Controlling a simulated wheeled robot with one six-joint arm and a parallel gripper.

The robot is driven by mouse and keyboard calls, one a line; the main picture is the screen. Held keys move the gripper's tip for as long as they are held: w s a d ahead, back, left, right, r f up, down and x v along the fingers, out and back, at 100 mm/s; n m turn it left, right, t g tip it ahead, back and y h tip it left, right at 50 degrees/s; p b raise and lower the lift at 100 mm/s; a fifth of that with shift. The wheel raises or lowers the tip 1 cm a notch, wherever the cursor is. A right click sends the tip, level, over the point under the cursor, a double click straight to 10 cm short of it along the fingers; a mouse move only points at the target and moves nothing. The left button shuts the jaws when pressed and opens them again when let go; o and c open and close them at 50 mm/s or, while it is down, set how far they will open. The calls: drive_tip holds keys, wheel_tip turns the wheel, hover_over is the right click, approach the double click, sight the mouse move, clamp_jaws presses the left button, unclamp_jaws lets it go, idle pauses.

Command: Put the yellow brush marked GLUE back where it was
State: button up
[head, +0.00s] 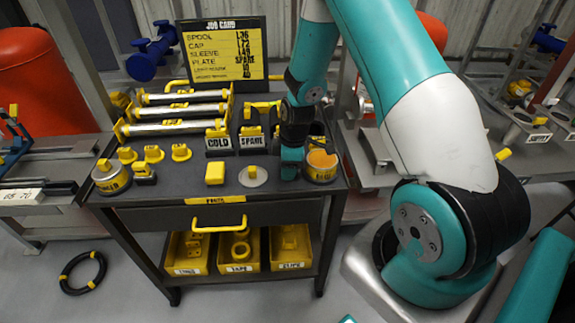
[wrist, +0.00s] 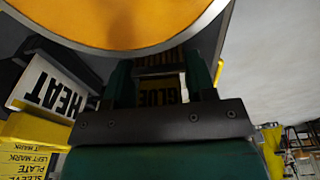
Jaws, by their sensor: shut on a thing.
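My gripper (head: 291,172) is low over the right part of the cart top, just left of a round tin (head: 320,178) with an orange top. In the wrist view my gripper (wrist: 160,75) has its green fingers closed on a dark and yellow piece marked GLUE, the brush (wrist: 160,93). The lettering appears upside down. The rest of the brush is hidden by the fingers, and in the head view I cannot make it out. The tin's orange face (wrist: 130,20) and pale rim fill the top of the wrist view, close to the fingers. I cannot tell whether brush and tin touch.
A HEAT sign (wrist: 50,88) stands beside the gripper in the wrist view. COLD (head: 219,140) and SPARE (head: 251,138) stands are left of my arm. A yellow block (head: 215,173) and a grey disc (head: 253,177) lie in front. A job card (head: 225,48) stands behind.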

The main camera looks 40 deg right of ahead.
drive_tip(key=shift+f, duration=0.15)
drive_tip(key=o, duration=0.9)
drive_tip(key=shift+o, duration=0.2)
drive_tip(key=shift+r, duration=0.35)
wheel_tip(320, 180, up, 12)
drive_tip(key=s+f+b, duration=0.1)
drive_tip(key=s+a+r+m+y, duration=0.1)
drive_tip(key=s+a+r, duration=0.35)
drive_tip(key=a, duration=0.25)
drive_tip(key=s+a+r+m+y, duration=0.1)
drive_tip(key=s+a+r, duration=0.2)
drive_tip(key=a+r, duration=0.35)
drive_tip(key=s+a+r+m, duration=0.1)
drive_tip(key=s+a+r, duration=0.1)
drive_tip(key=s+a, duration=0.2)
drive_tip(key=s+a+r+m+g+y, duration=0.1)
drive_tip(key=s+a+r, duration=0.2)
drive_tip(key=s, duration=0.6)
drive_tip(key=shift+s+a, duration=0.35)
drive_tip(key=shift+a, duration=0.75)
